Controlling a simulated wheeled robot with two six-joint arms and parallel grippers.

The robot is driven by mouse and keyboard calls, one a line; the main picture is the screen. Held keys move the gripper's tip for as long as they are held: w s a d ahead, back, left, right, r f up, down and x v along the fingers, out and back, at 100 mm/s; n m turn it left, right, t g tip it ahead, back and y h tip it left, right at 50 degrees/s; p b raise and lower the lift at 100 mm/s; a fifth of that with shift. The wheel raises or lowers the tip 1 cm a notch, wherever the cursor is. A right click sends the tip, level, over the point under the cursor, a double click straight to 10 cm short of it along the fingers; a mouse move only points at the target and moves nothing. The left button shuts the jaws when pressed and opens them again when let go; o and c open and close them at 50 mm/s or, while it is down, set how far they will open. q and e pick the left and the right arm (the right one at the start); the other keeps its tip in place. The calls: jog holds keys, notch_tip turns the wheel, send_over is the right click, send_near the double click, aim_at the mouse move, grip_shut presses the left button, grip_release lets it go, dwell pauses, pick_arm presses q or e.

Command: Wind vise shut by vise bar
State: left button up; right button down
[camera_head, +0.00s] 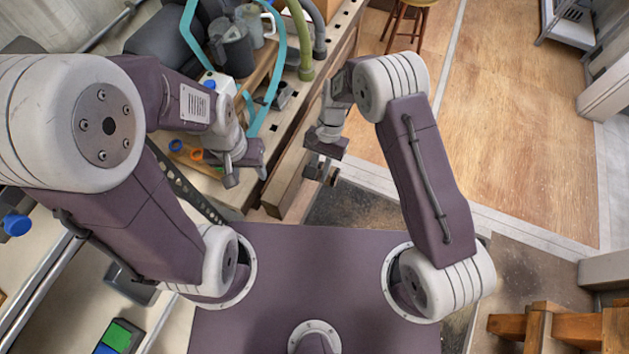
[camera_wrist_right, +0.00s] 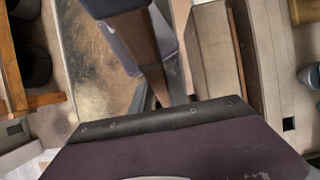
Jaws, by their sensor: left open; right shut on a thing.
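The vise is on the front of the workbench, with a long wooden jaw (camera_head: 289,182) and a metal screw end (camera_head: 322,171) sticking out toward the floor. My right gripper (camera_head: 325,150) is over the screw end, shut on the vise bar, which its body mostly hides in the head view. My left gripper (camera_head: 243,168) is open and empty above the bench top, left of the wooden jaw.
The workbench (camera_head: 272,122) holds mugs (camera_head: 232,50), hoses (camera_head: 302,40), a blue strap and small coloured rings (camera_head: 196,154). A stool (camera_head: 409,14) stands at the back. The wooden floor (camera_head: 520,120) right of my right arm is clear. Wooden furniture (camera_head: 570,327) stands at lower right.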

jog(key=shift+w+d+r+g+y+b, duration=0.15)
jog(key=shift+w+d+r+g+b, duration=0.15)
jog(key=shift+w, duration=0.25)
jog(key=shift+w+d+r+g+y+b, duration=0.1)
jog(key=shift+w+d+g+b, duration=0.1)
jog(key=shift+w+g, duration=0.3)
jog(key=shift+w+d+r+g+y+b, duration=0.2)
jog(key=shift+w+g+b, duration=0.1)
jog(key=shift+w, duration=0.25)
